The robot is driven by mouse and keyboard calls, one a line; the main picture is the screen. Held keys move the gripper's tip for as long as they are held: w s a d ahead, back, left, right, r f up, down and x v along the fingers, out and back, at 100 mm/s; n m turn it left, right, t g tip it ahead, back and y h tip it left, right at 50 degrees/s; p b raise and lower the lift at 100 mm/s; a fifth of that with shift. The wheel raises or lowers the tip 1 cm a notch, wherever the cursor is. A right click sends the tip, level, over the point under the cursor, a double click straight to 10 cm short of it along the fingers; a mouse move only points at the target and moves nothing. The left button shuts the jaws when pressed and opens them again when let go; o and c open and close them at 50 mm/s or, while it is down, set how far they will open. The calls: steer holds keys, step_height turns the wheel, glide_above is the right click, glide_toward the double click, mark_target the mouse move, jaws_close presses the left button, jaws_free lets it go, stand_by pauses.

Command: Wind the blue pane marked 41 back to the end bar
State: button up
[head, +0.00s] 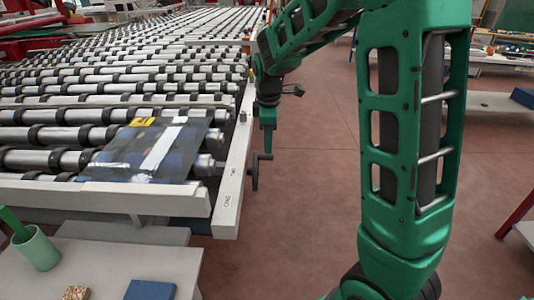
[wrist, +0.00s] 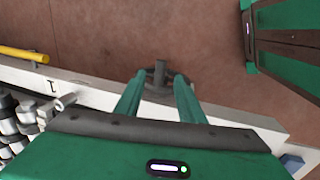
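The blue pane (head: 122,157) lies flat on the rollers at the near end of the conveyor. It has a yellow label (head: 143,122), whose number is too small to read, and a pale strip. Its near edge is close to the pale end bar (head: 140,198); I cannot tell if they touch. A dark hand crank (head: 254,172) sits on the outer side of the right rail. My gripper (head: 267,150) is above the crank, pointing down. In the wrist view its two green fingers (wrist: 158,90) are apart, with the crank (wrist: 158,78) showing between and beyond their tips.
The long roller conveyor (head: 130,72) runs away to the back, edged by a white side rail (head: 232,185). A bench (head: 95,262) in front holds a green cup (head: 37,250) and a blue block (head: 150,290). The red floor (head: 310,190) right of the rail is clear.

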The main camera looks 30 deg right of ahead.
mark_target(269, 156)
steer(key=f, duration=0.4)
steer(key=w+f, duration=0.1)
steer(key=f, duration=0.1)
steer(key=shift+d, duration=0.3)
steer(key=shift+r, duration=0.1)
jaws_close()
